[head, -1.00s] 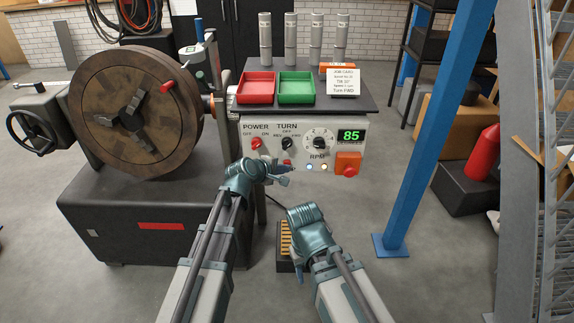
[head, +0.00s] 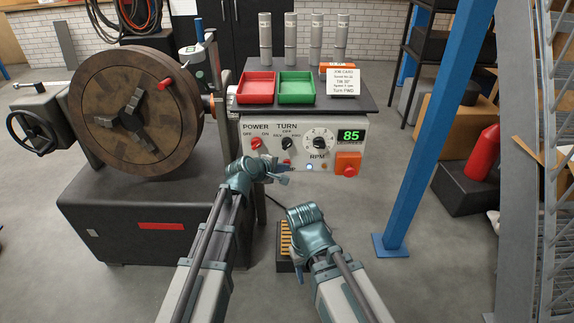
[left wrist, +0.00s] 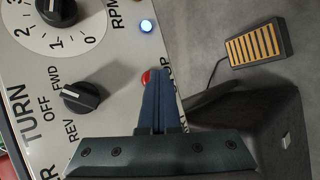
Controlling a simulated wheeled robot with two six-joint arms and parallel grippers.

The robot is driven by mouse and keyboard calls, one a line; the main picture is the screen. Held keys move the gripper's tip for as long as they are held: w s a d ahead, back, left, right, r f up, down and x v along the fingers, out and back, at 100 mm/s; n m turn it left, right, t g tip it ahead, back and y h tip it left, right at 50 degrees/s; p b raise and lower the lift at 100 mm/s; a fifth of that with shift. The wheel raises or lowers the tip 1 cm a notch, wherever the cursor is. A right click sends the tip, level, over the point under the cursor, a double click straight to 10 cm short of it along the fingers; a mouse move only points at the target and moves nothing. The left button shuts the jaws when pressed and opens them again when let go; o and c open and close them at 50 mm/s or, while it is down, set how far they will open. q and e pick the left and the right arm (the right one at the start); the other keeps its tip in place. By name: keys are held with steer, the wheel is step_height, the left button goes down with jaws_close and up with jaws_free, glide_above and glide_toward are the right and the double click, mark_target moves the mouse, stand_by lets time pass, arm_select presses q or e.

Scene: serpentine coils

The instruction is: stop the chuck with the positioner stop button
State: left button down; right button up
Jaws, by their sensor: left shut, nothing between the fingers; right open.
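The round brown chuck (head: 137,108) stands upright on the positioner at the left in the head view. The control panel (head: 262,131) is to its right. The red stop button (head: 287,162) sits low on the panel, below the TURN knob (head: 289,143). It also shows in the left wrist view (left wrist: 146,77), its label partly covered by the fingers. My left gripper (head: 284,177) is shut and empty. In the left wrist view its fingertips (left wrist: 158,73) lie right beside the button, partly covering it; contact cannot be told. My right gripper (head: 303,218) is open, lower and away from the panel.
An orange box with a red button (head: 348,164) is at the panel's right, below a display (head: 351,136) reading 85. A pedal (head: 284,240) lies on the floor. A blue post (head: 435,130) stands right. Red (head: 256,88) and green (head: 296,88) trays sit above the panel.

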arm_select(q)
steer(key=shift+s, duration=0.85)
steer(key=shift+s, duration=0.1)
steer(key=s, duration=0.4)
steer(key=shift+s, duration=0.4)
steer(key=s+a+r+m+g+y+p, duration=0.2)
steer(key=s+r+m+g+y+p, duration=0.2)
steer(key=s+m+p, duration=0.4)
steer(key=s+a+r+m+g+y+p, duration=0.3)
steer(key=s+r+m+g+p, duration=0.3)
steer(key=s+p, duration=0.9)
step_height(320, 180, up, 3)
steer(key=shift+s+r+m+y, duration=0.2)
steer(key=shift+s+m+y, duration=0.2)
steer(key=shift+s+m, duration=0.65)
